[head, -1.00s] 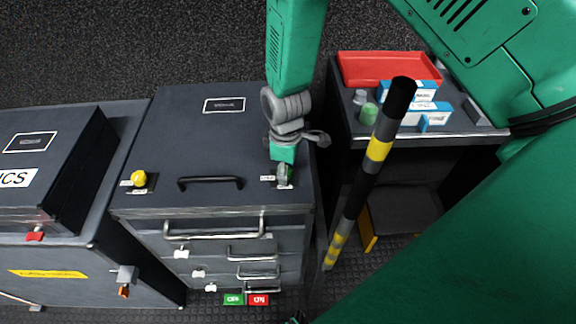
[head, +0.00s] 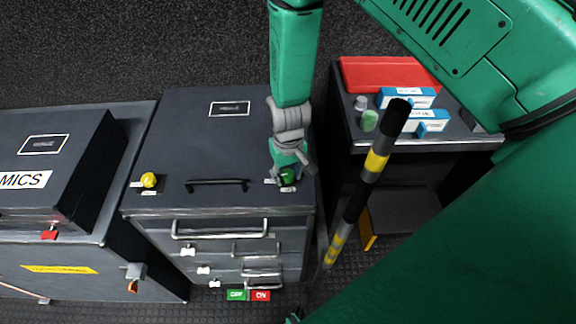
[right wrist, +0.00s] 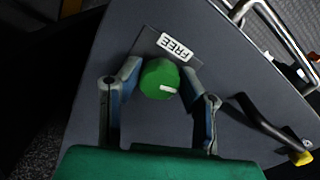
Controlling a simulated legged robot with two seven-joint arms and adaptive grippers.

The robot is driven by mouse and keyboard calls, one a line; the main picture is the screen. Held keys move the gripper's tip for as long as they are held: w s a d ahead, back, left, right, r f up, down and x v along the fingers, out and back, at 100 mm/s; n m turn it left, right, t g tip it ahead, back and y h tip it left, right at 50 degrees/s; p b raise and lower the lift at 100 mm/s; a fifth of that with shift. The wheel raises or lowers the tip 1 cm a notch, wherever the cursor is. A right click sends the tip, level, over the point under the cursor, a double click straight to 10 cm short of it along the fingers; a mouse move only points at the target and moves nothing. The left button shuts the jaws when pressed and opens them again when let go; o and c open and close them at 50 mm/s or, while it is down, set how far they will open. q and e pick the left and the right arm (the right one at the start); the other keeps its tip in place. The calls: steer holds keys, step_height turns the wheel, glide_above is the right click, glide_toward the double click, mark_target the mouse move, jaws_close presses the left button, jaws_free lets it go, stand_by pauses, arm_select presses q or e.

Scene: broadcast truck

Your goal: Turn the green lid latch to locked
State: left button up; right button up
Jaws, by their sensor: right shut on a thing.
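The green lid latch (right wrist: 157,80) is a round knob with a white mark on its face, on the dark top of the drawer cabinet (head: 215,140). In the right wrist view a white label reading FREE (right wrist: 174,47) sits beside it, and the white mark points to the right, away from that label. My right gripper (right wrist: 161,72) is shut on the knob, one finger on each side. In the head view the right gripper (head: 288,176) is at the cabinet's front right corner and partly hides the latch. My left gripper is not in view.
A black bar handle (head: 217,184) and a yellow knob (head: 148,180) are left of the latch on the same top. A striped pole (head: 366,180) stands close to the right. A side table holds a red tray (head: 388,73) and blue-white boxes (head: 407,97).

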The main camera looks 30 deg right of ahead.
mark_target(287, 172)
steer(key=shift+w+r+m, duration=0.15)
steer(key=shift+w+m, duration=0.3)
steer(key=shift+m, duration=0.75)
steer(key=shift+p, duration=0.3)
steer(key=o, duration=1.1)
steer(key=shift+s, duration=0.1)
steer(key=shift+s, duration=0.1)
step_height(287, 172, up, 12)
steer(key=shift+f, duration=0.15)
